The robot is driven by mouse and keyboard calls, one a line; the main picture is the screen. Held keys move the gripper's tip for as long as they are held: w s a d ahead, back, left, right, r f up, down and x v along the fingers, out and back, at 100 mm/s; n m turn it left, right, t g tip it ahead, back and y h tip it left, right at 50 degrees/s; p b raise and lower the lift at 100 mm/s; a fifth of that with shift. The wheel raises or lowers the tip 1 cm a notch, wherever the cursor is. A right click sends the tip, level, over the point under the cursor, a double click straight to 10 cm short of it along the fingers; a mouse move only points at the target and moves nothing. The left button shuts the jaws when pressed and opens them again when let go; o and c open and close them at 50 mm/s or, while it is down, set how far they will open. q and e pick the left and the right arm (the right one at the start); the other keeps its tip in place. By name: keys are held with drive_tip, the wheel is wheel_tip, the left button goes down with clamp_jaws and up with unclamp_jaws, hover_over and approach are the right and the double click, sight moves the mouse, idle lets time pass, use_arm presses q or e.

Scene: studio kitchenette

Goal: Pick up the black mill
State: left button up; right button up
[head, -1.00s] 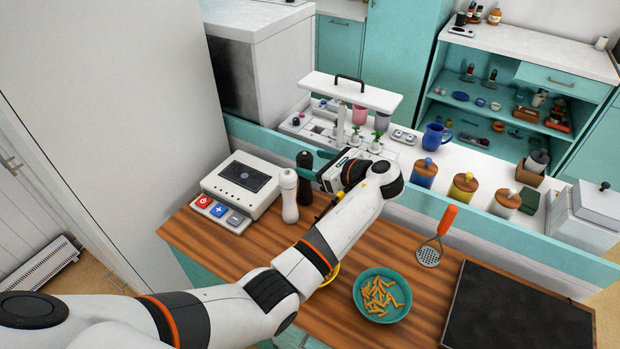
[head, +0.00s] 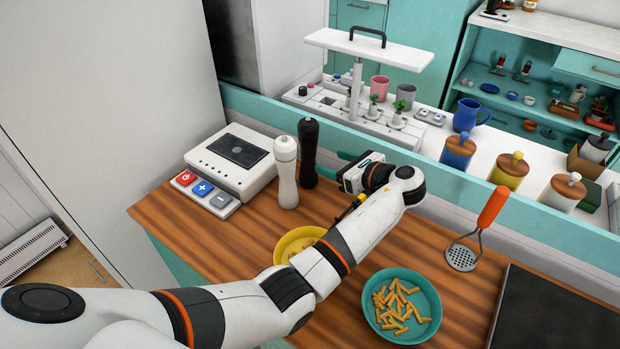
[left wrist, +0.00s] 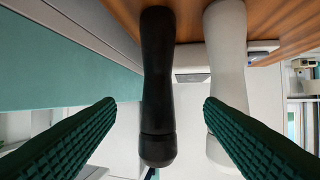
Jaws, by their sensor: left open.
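The black mill (head: 308,152) stands upright on the wooden counter, close behind and right of the white mill (head: 286,172). My left gripper (head: 330,166) is just right of the black mill, at about its mid-height, pointing towards it. In the left wrist view the open green fingers (left wrist: 160,122) point at the black mill (left wrist: 158,75), which shows between them. The white mill (left wrist: 226,60) shows beside it, partly behind the right finger. Nothing is held. I cannot tell from the head view whether a finger touches the mill. My right gripper is not in view.
A white device (head: 230,160) with coloured buttons stands left of the mills. A yellow bowl (head: 283,252) and a teal bowl of fries (head: 372,318) lie nearer me. A teal ledge (head: 250,108) runs behind.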

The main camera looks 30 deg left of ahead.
sight(313, 162)
use_arm(q)
drive_tip(key=a+f, duration=0.1)
drive_tip(key=a, duration=0.1)
drive_tip(key=w+a+f, duration=0.1)
drive_tip(key=a, duration=0.1)
drive_tip(key=w+a+f, duration=0.1)
drive_tip(key=shift+a+f, duration=0.4)
drive_tip(key=x, duration=0.5)
drive_tip(key=shift+w+a+f, duration=0.2)
drive_tip(key=shift+a+f, duration=0.05)
drive_tip(key=c, duration=1.1)
drive_tip(key=shift+r, duration=0.1)
drive_tip(key=shift+c, duration=0.7)
